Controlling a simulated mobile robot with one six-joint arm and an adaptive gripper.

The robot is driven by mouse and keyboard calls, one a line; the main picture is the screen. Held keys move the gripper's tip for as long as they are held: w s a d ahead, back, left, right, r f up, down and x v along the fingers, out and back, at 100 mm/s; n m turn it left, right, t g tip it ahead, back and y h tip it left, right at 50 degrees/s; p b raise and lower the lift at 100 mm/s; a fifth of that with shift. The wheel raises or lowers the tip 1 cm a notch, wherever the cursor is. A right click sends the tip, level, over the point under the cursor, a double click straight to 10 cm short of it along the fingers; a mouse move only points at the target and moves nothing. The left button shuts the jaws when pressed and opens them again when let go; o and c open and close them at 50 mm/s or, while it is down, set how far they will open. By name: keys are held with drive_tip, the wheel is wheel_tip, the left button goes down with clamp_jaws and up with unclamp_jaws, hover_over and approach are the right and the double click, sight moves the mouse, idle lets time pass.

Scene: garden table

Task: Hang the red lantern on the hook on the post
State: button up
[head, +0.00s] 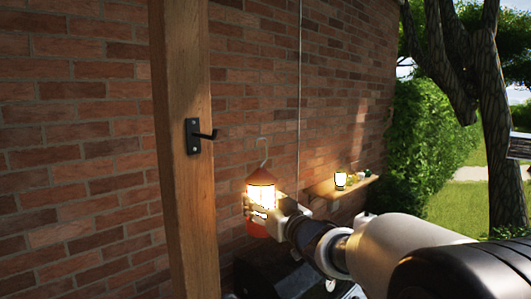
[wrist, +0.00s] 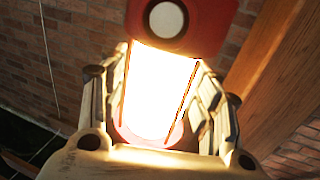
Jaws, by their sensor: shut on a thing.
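The red lantern (head: 262,178) glows in the head view, upright, with its wire handle loop standing above its cap. My gripper (head: 262,212) is shut around its lit body. The wrist view shows the bright lantern (wrist: 160,90) between the two fingers of my gripper (wrist: 165,105). The black hook (head: 205,134) is fixed to the wooden post (head: 182,220) and its arm sticks out to the right. The lantern is to the right of the hook and lower in the picture, apart from it. The loop's top is near the hook's height, slightly below it.
A brick wall (head: 90,150) stands behind the post. A thin cord (head: 299,80) hangs down the wall. A dark object (head: 262,278) stands below my gripper.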

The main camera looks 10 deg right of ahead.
sight(270, 181)
drive_tip(key=r, duration=0.2)
drive_tip(key=r+p, duration=0.1)
drive_tip(key=r, duration=0.1)
drive_tip(key=r+p, duration=0.1)
drive_tip(key=r, duration=0.1)
drive_tip(key=shift+d+r, duration=0.1)
drive_tip(key=shift+d, duration=0.25)
drive_tip(key=shift+s+a+f+b, duration=0.4)
drive_tip(key=shift+s+a+b, duration=0.85)
drive_tip(key=shift+a, duration=0.95)
drive_tip(key=shift+s+a+f+b, duration=0.35)
drive_tip(key=shift+s+a+b, duration=0.55)
drive_tip(key=shift+s+a, duration=1.05)
drive_tip(key=shift+s+a+f+b, duration=0.4)
drive_tip(key=shift+s+a+b, duration=0.7)
drive_tip(key=shift+a, duration=1.35)
drive_tip(key=shift+s, duration=0.1)
drive_tip(key=o, duration=1.5)
drive_tip(key=shift+c, duration=0.2)
drive_tip(key=shift+f, duration=0.1)
drive_tip(key=shift+f, duration=0.1)
